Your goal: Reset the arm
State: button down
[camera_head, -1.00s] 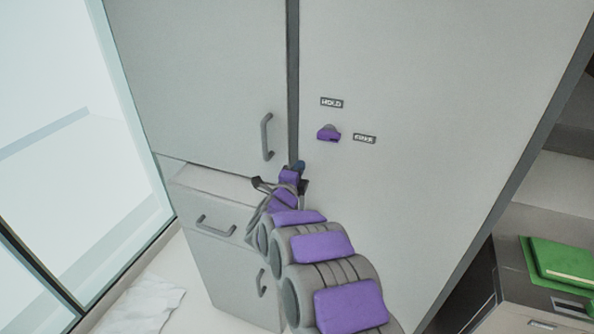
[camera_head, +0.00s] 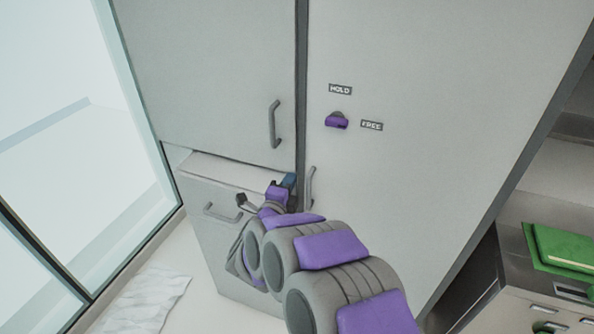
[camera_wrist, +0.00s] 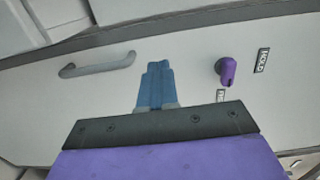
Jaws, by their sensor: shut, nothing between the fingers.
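My arm reaches up from the bottom of the head view toward a grey cabinet (camera_head: 420,60). My gripper (camera_head: 290,180) is in front of the cabinet near the dark vertical gap between its doors, left of a door handle (camera_head: 310,188). In the wrist view my gripper (camera_wrist: 155,85) shows its blue fingers shut together with nothing between them. A purple knob (camera_head: 336,120) sits on the right door between the HOLD label (camera_head: 340,89) and the FREE label (camera_head: 371,126). The knob also shows right of the fingers in the wrist view (camera_wrist: 227,72). Nothing shows in contact with the fingers.
The upper left door has a handle (camera_head: 274,124), and a drawer below has another handle (camera_head: 222,213). A glass panel (camera_head: 70,120) stands at the left. A crumpled white sheet (camera_head: 140,298) lies on the floor. A green item (camera_head: 562,250) lies on a cabinet at the right.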

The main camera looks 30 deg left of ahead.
jog(key=s+d+r+n+g+y, duration=0.2)
jog(key=s+d+n+g, duration=0.3)
jog(key=d, duration=0.4)
jog(key=s+d+r+n+g+y, duration=0.1)
jog(key=s+d+r+n+g, duration=0.15)
jog(key=d+n+g, duration=0.55)
jog(key=s+d+f+n+g+h, duration=0.1)
jog(key=s+d+g+h, duration=0.2)
jog(key=s+d, duration=1.1)
jog(key=s+d+f+n+g+h, duration=0.1)
jog(key=s+d+n+g+h, duration=0.1)
jog(key=s+d, duration=1.3)
jog(key=shift+s+d+f+g+h, duration=0.25)
jog(key=shift+d+f+g+h, duration=0.25)
jog(key=shift+g, duration=0.3)
jog(key=c, duration=1.8)
grip_release()
jog(key=shift+r, duration=0.1)
